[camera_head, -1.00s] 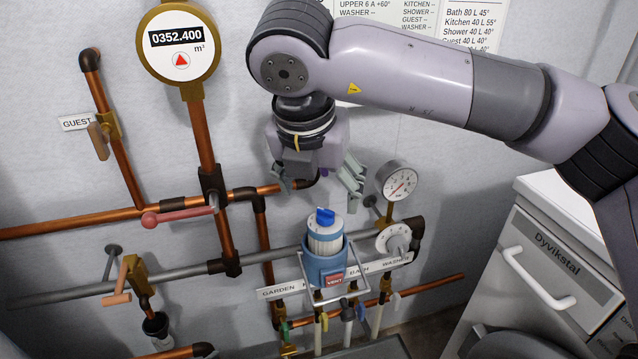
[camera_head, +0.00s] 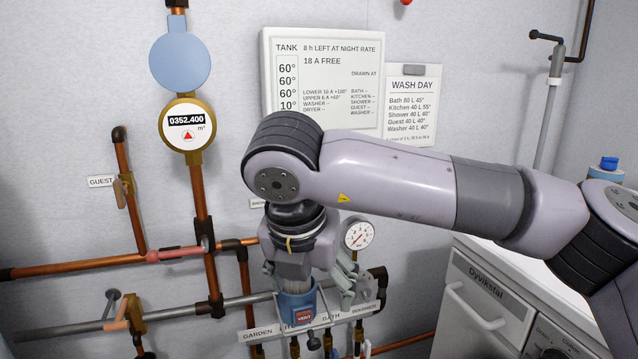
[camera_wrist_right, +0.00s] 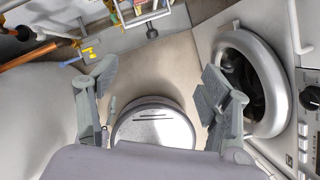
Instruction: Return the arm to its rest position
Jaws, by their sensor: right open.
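My right arm reaches across the head view from the right, and its gripper (camera_head: 318,284) hangs down in front of the pipe wall, near the blue holder marked VENT (camera_head: 297,306). In the right wrist view the two fingers of the right gripper (camera_wrist_right: 160,95) stand wide apart with nothing between them. Below them a round grey lid-like object (camera_wrist_right: 152,130) shows on the floor. The gripper hides part of the holder and the pipes behind it. I cannot tell whether the gripper touches the holder. My left gripper is in neither view.
Copper pipes (camera_head: 199,205) and a water meter (camera_head: 187,125) are on the wall at left, with a pressure gauge (camera_head: 358,235) behind the gripper. A washer with a round open door (camera_wrist_right: 250,80) shows in the wrist view.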

